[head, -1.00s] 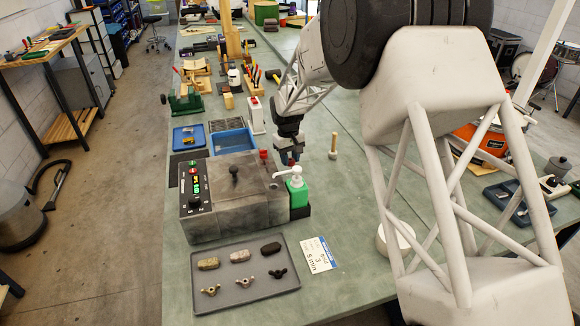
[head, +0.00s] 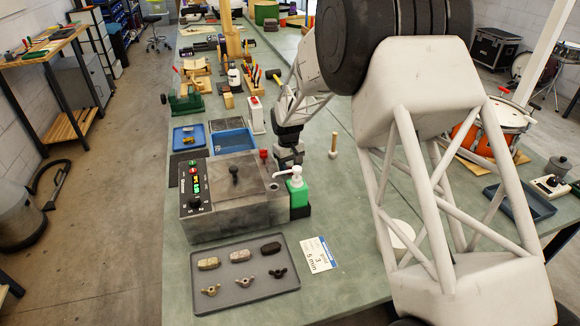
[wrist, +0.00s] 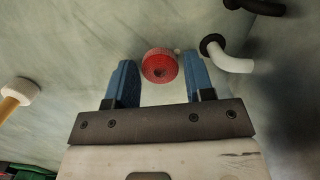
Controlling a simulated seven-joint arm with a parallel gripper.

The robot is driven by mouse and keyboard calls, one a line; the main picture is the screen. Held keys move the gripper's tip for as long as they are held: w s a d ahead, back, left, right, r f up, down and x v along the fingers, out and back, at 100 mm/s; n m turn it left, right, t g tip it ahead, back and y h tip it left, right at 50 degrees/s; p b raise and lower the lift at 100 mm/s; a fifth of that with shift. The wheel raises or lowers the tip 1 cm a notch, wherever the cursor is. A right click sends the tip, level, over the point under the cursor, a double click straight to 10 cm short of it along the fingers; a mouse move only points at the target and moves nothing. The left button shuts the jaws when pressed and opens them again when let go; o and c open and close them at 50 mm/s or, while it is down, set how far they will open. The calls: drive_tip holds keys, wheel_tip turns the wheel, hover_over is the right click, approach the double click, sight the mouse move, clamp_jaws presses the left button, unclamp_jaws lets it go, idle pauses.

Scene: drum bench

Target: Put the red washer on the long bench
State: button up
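The red washer (wrist: 159,66) shows in the wrist view as a round red piece with a small dark centre. It lies just ahead of and between the tips of my gripper (wrist: 163,80), whose blue fingers are spread wide with nothing held. In the head view, my gripper (head: 289,160) is low behind the green pump bottle (head: 298,190), its fingertips mostly hidden. A small red piece (head: 263,154) shows left of it at the grey box's far edge; I cannot tell whether it is the washer. The long green bench (head: 350,205) runs beneath.
The grey control box (head: 235,200) stands close on the left. The bottle's white spout (wrist: 228,58) is near my right finger in the wrist view. A tray (head: 245,285) of small parts lies in front.

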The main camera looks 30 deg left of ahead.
drive_tip(key=shift+o, duration=0.6)
wheel_tip(320, 180, up, 12)
drive_tip(key=a, duration=0.1)
drive_tip(key=shift+w, duration=0.4)
drive_tip(key=shift+a+r, duration=0.1)
idle(0.8)
